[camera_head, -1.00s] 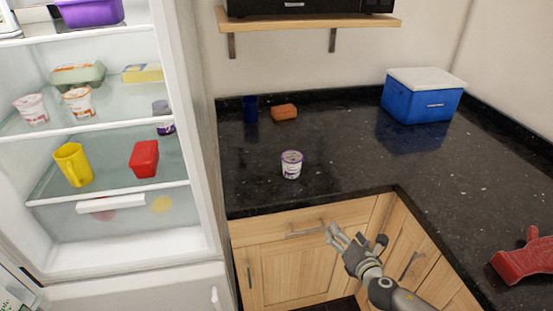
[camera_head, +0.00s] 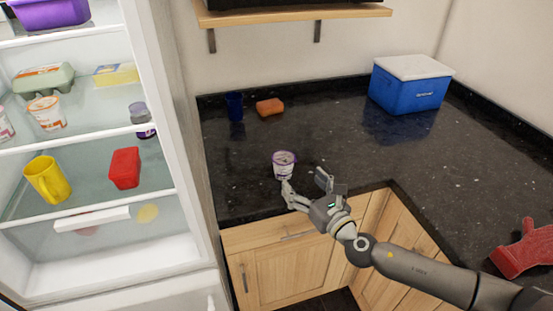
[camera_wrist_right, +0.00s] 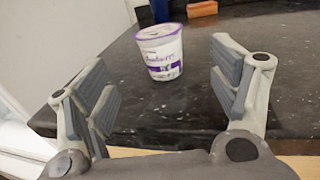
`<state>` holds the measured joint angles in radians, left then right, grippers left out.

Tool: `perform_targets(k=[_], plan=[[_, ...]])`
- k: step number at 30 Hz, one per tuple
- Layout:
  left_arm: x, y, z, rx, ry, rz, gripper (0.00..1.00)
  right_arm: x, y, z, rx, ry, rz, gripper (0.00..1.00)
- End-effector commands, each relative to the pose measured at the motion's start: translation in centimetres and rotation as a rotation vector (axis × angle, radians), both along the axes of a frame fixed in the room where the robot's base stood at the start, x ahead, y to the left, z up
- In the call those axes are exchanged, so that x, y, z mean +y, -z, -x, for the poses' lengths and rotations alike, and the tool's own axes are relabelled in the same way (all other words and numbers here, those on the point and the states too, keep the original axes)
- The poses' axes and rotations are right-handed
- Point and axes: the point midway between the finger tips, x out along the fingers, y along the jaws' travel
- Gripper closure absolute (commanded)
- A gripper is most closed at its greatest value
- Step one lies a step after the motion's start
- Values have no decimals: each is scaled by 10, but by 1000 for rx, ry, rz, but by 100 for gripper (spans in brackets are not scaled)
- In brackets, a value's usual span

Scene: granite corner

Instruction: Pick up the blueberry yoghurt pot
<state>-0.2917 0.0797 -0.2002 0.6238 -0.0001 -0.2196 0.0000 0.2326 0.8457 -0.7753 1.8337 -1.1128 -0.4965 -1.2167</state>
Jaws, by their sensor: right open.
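The blueberry yoghurt pot (camera_head: 284,163) is white with a purple lid rim and purple marks. It stands upright on the dark granite counter. In the right wrist view the pot (camera_wrist_right: 161,52) stands ahead, between the lines of the two fingers and beyond their tips. My right gripper (camera_head: 305,184) is open and empty at the counter's front edge, just to the near right of the pot. It also shows in the right wrist view (camera_wrist_right: 165,92) with its fingers wide apart. In the head view one fingertip covers or nearly meets the pot's lower edge. My left gripper is not in view.
A dark blue cup (camera_head: 234,106) and an orange sponge (camera_head: 270,107) sit behind the pot. A blue cool box (camera_head: 408,88) stands at the back right, a red glove-like item (camera_head: 525,250) at the right. An open fridge (camera_head: 190,130) borders the counter's left. A shelf (camera_head: 295,14) hangs above.

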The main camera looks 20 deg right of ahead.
Motion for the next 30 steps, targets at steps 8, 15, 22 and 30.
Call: perform_targets(k=[8,15,22,30], plan=[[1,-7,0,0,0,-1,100,8,-5,-28,-9,-2,6,19],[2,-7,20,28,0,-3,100,14,-4,-52,-8,-3,7,19],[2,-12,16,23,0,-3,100,17,-7,-68,-8,-2,6,19],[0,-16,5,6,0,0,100,24,-7,-99,-7,-2,6,19]])
